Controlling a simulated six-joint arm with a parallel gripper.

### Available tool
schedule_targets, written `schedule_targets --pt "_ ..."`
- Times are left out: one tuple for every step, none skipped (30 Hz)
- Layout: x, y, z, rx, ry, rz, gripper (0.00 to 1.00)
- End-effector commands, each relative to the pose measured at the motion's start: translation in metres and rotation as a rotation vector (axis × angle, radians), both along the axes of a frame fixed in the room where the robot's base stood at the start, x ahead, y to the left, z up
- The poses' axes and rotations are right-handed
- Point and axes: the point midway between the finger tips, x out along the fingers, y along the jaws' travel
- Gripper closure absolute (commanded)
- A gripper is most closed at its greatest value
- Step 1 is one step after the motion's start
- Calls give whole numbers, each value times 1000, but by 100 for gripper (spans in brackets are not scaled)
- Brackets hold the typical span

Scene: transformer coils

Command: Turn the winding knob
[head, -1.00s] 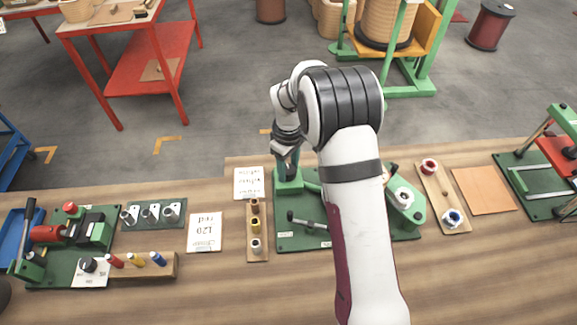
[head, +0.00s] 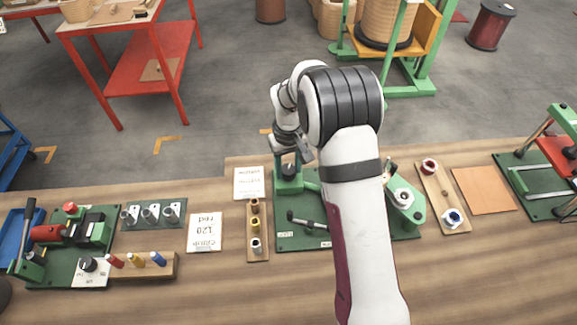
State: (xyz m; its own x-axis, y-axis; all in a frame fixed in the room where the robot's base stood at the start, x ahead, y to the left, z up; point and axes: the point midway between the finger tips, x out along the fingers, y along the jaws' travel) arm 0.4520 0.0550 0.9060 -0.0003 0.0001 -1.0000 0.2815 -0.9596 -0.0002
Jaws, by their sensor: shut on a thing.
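The black winding knob (head: 289,171) is on top of a green block (head: 289,187) at the far left of the green winding machine base (head: 300,238). My gripper (head: 289,161) points down above the block and is shut on the knob, as far as the small view lets me tell. The fingertips are small and dark, so their exact contact is hard to see. My arm hides the middle of the machine.
A card (head: 249,183) and a wooden holder with several small spools (head: 256,229) lie left of the machine. A lever-type green fixture (head: 70,245) stands far left. A holder with coil rings (head: 442,197) and an orange sheet (head: 484,190) lie right.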

Motion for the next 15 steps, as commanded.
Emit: schedule_targets --pt "1 0 0 0 -2 -40 100" --pt "1 0 1 0 -2 -68 100" --pt "1 0 1 0 -2 -104 100" --pt "1 0 1 0 -2 -131 100" --pt "1 0 1 0 -2 -158 100" --pt "1 0 1 0 -2 -192 100" --pt "1 0 1 0 -2 -217 100" --pt "1 0 1 0 -2 -241 100" --pt "1 0 1 0 -2 -272 100" --pt "1 0 1 0 -2 -293 100" --pt "1 0 1 0 -2 -315 100" --pt "1 0 1 0 -2 -342 100" --pt "1 0 1 0 -2 -361 100" --pt "1 0 1 0 -2 -379 100" --pt "1 0 1 0 -2 -402 100"
